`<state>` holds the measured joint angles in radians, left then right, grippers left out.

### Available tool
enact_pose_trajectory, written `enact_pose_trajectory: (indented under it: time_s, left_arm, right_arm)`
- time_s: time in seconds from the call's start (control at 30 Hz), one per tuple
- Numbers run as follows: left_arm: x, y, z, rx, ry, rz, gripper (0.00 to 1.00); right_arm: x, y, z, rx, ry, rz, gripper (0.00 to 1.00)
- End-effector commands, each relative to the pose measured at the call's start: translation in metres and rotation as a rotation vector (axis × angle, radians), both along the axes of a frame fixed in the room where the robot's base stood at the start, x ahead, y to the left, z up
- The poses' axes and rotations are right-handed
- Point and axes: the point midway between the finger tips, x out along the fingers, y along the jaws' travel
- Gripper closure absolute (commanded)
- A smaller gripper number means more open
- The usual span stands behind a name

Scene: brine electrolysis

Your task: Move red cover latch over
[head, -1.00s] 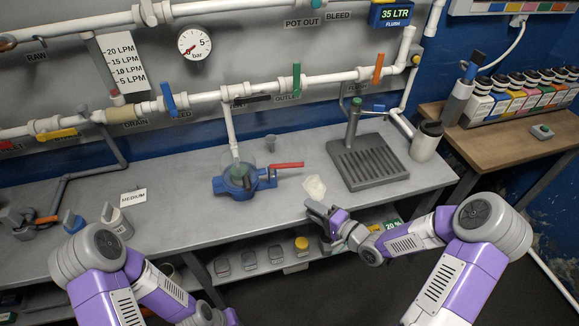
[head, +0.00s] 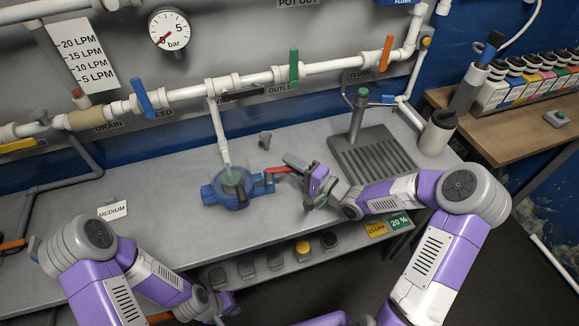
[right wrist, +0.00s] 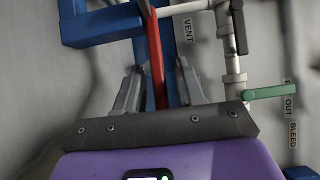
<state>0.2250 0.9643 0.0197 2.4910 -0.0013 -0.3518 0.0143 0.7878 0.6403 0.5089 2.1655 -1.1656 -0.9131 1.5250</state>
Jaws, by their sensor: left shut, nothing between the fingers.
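The red cover latch (head: 277,169) is a bar reaching right from the blue round fixture (head: 212,193) on the grey bench. In the right wrist view the red latch (right wrist: 154,55) runs between the two fingers of my right gripper (right wrist: 158,80), with gaps on both sides. In the head view my right gripper (head: 293,165) is at the outer end of the latch and hides part of it. Its fingers look open. My left gripper (head: 222,305) is low at the bench's front edge, away from the fixture, shut and empty.
White piping with a green valve handle (head: 294,66) and a blue one (head: 142,96) runs behind the fixture. A grey drain tray (head: 385,165) with a post stands to the right. The bench left of the fixture is mostly clear.

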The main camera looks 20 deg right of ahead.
Motion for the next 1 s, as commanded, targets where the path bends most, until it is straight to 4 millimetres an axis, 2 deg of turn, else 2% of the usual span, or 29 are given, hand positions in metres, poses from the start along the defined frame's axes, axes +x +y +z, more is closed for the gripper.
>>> enact_pose_trajectory:
  time_s: [0.37, 0.63, 1.0]
  left_arm:
    - [0.0002, -0.0001, -0.0021, 0.000, 0.000, 0.000, 1.00]
    - [0.0002, -0.0001, -0.0021, 0.000, 0.000, 0.000, 1.00]
    - [0.0002, -0.0001, -0.0021, 0.000, 0.000, 0.000, 1.00]
  right_arm:
    - [0.0067, 0.0056, 0.0003, 0.000, 0.001, 0.000, 0.62]
    - [0.0064, 0.0055, 0.0002, 0.000, 0.001, 0.000, 1.00]
    - [0.0070, 0.0039, 0.0001, 0.000, 0.001, -0.007, 1.00]
